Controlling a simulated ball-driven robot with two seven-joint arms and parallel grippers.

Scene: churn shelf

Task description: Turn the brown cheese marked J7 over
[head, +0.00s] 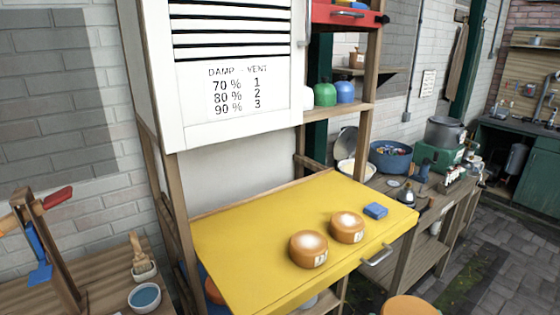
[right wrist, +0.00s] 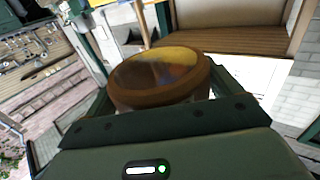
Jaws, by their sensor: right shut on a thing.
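In the right wrist view, my right gripper (right wrist: 160,92) is shut on a round brown cheese (right wrist: 150,72), held between its two dark fingers. The cheese's shiny upper face shows; no J7 mark can be read on it. In the head view, two orange-brown cheeses with pale tops, a front one (head: 308,250) and a back one (head: 347,228), sit on the yellow shelf (head: 240,250). Each has a small white label on its side, too small to read. Neither gripper shows in the head view.
A blue block (head: 375,210) lies beside the cheeses. The shelf's left part is bare. A white louvred panel (head: 235,95) with vent figures hangs above. An orange round top (head: 410,306) shows at the bottom edge. A cluttered bench stands to the right.

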